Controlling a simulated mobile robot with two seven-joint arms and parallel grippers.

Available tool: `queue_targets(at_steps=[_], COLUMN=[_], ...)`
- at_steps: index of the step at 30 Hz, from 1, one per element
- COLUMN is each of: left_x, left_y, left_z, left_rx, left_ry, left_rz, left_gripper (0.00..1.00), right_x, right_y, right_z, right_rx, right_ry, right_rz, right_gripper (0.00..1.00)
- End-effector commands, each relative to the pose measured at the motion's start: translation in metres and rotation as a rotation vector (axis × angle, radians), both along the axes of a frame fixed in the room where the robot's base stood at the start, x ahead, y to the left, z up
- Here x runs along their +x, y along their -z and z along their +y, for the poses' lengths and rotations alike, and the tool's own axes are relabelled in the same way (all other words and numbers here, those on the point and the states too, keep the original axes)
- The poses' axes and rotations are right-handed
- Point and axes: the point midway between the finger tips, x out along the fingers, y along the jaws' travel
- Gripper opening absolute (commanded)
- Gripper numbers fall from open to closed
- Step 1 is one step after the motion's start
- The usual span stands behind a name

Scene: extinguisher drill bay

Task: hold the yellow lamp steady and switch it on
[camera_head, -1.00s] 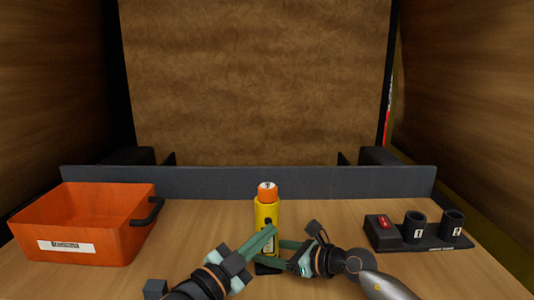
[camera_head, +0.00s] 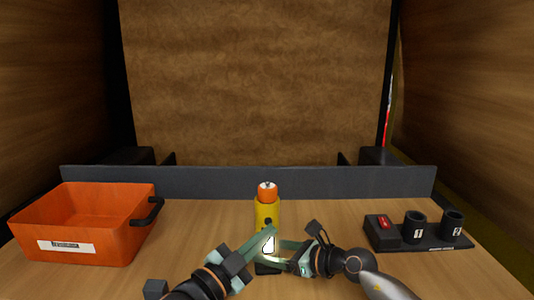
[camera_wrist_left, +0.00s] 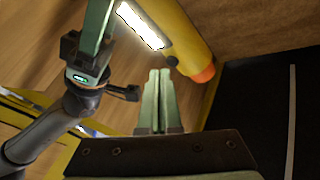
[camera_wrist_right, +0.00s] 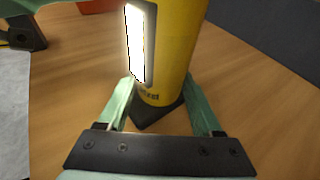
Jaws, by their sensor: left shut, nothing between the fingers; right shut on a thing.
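The yellow lamp (camera_head: 266,212) stands upright on the table with an orange cap on top and a dark base. A white light strip on its side glows brightly, also in the right wrist view (camera_wrist_right: 141,42). My right gripper (camera_head: 270,254) is shut on the lamp's lower body, one finger on each side, as the right wrist view shows. My left gripper (camera_head: 272,233) is shut and empty in front of the lamp; its closed fingers show in the left wrist view (camera_wrist_left: 159,75) close to the lamp (camera_wrist_left: 185,48). I cannot tell whether they touch it.
An orange bin (camera_head: 92,220) with a dark handle stands at the left. A black holder (camera_head: 436,245) with a red switch and two cups marked 1 and 2 stands at the right. A low dark wall (camera_head: 330,181) closes the table's back.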

Motion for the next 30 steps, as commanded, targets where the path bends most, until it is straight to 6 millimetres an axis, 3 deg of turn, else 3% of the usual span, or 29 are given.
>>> queue_targets(at_steps=[8, 24, 30], left_x=[-0.002, -0.052, -0.060], left_y=[0.000, 0.000, 0.000], left_z=[0.000, -0.005, -0.005], left_rx=[0.000, -0.001, -0.001], left_ry=[0.000, 0.001, 0.000], left_rz=[0.000, 0.002, -0.001], left_gripper=[0.00, 0.00, 0.00], right_x=[0.000, 0.000, 0.000], right_y=[0.001, 0.001, 0.001], right_z=[0.000, 0.000, 0.000], right_rx=[-0.002, -0.002, -0.002], right_ry=[0.000, 0.000, 0.000], right_rz=[0.000, 0.000, 0.000], right_gripper=[0.18, 0.18, 0.18])
